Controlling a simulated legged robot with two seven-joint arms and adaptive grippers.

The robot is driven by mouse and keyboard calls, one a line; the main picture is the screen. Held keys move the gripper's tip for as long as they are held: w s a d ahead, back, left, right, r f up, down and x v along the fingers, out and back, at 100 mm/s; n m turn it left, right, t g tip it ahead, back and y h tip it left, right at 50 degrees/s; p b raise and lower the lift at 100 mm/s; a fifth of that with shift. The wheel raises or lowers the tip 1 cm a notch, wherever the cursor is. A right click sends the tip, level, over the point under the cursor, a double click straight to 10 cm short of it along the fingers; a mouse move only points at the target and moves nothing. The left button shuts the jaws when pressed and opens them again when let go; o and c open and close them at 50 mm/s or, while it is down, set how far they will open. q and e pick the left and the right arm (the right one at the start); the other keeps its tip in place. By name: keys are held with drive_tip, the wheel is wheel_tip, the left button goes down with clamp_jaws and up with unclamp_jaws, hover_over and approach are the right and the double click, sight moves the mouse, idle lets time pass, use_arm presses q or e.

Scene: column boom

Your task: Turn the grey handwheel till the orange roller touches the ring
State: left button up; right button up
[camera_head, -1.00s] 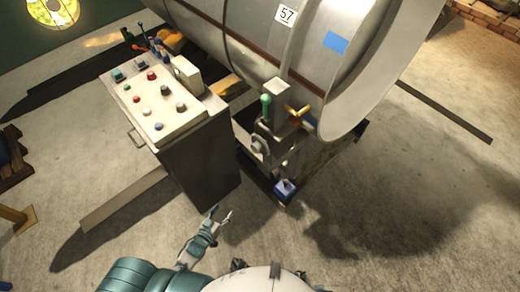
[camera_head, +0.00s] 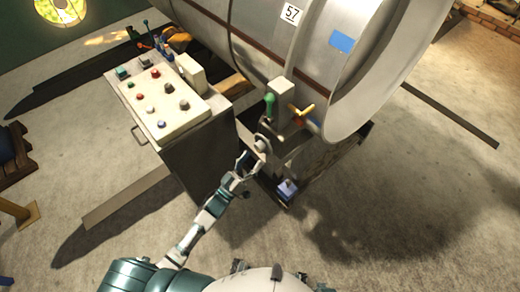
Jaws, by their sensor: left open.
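The large metal cylinder (camera_head: 275,45) with a wide pale end ring (camera_head: 385,75) lies across the top, tagged 57. Below it, a small grey round part (camera_head: 261,143), which looks like the grey handwheel, sits on the stand's near side. My left gripper (camera_head: 250,160) is open with its fingertips just below and left of this part; I cannot tell whether they touch it. I cannot make out the orange roller for sure; an orange piece (camera_head: 236,86) shows under the cylinder, partly hidden by the cabinet. My right gripper is not in view.
A control cabinet (camera_head: 190,150) with several buttons stands left of my gripper. A green-handled lever (camera_head: 269,104) and a yellow spoked handle (camera_head: 302,114) rise above the grey part. Floor is clear at lower right.

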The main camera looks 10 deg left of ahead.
sight(257, 149)
use_arm(q)
drive_tip(key=w, duration=0.2)
drive_tip(key=w+r, duration=0.1)
drive_tip(key=w, duration=0.1)
drive_tip(key=shift+r, duration=0.2)
drive_tip(key=shift+d, duration=0.15)
drive_tip(key=shift+d+r, duration=0.1)
drive_tip(key=shift+d, duration=0.55)
drive_tip(key=shift+c, duration=0.2)
drive_tip(key=shift+r, duration=0.1)
drive_tip(key=c, duration=0.8)
drive_tip(key=shift+s+a, duration=0.1)
drive_tip(key=shift+a, duration=0.05)
drive_tip(key=c, duration=0.3)
drive_tip(key=shift+a, duration=0.3)
drive_tip(key=shift+d, duration=0.15)
